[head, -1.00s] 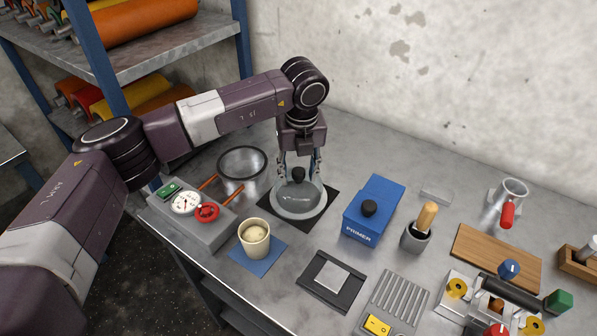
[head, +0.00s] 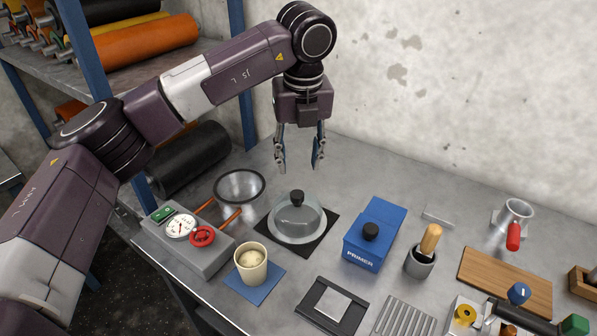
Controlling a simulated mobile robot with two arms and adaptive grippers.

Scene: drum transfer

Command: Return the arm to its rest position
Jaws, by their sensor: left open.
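My left arm comes in from the left, and its gripper (head: 300,165) hangs pointing down above the back of the workbench. Its fingers are apart with nothing between them. Below it, a clear dome lid with a black knob (head: 297,221) sits on a round base on a black mat (head: 262,226). The fingertips are clear above the knob and do not touch it. My right gripper is not in view.
On the grey bench (head: 385,170) stand a blue PRIMER box (head: 366,250), a cream cup (head: 252,270), a gauge box with a red valve wheel (head: 185,245), a metal bowl (head: 240,180) and a brush pot (head: 420,262). A roll shelf (head: 150,62) is at the back left.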

